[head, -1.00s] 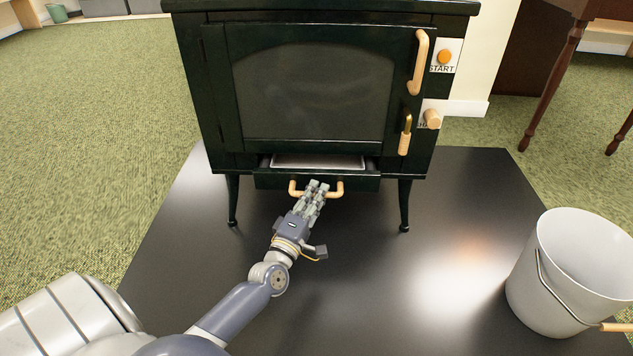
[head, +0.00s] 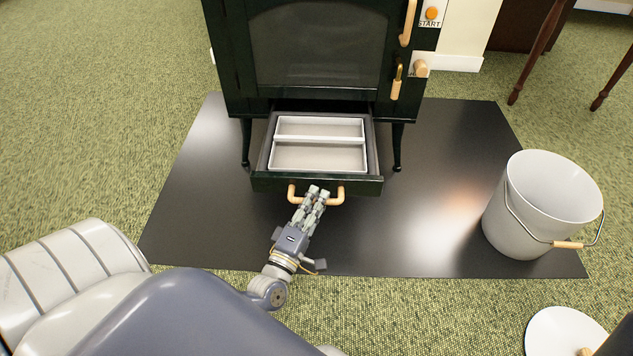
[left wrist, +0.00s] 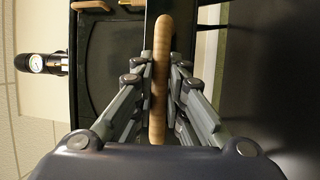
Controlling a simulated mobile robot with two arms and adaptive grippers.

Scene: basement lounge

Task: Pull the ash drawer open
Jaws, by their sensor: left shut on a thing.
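The ash drawer (head: 270,183) is pulled well out from under the dark green stove (head: 320,60). A pale tray with a divider (head: 318,157) shows inside it. A wooden bar handle (head: 334,196) is on the drawer's front. My left gripper (head: 317,193) is at the middle of that handle and shut on it. In the left wrist view, the handle (left wrist: 161,60) stands between the fingers of the left gripper (left wrist: 161,85), touched from both sides. My right gripper is not in view.
A white bucket (head: 545,200) with a wire bail stands on the black floor plate (head: 440,180) to the right. A white round lid (head: 560,335) lies on the green carpet at the lower right. A dark wooden table leg (head: 540,50) is at the upper right. The floor plate left of the drawer is clear.

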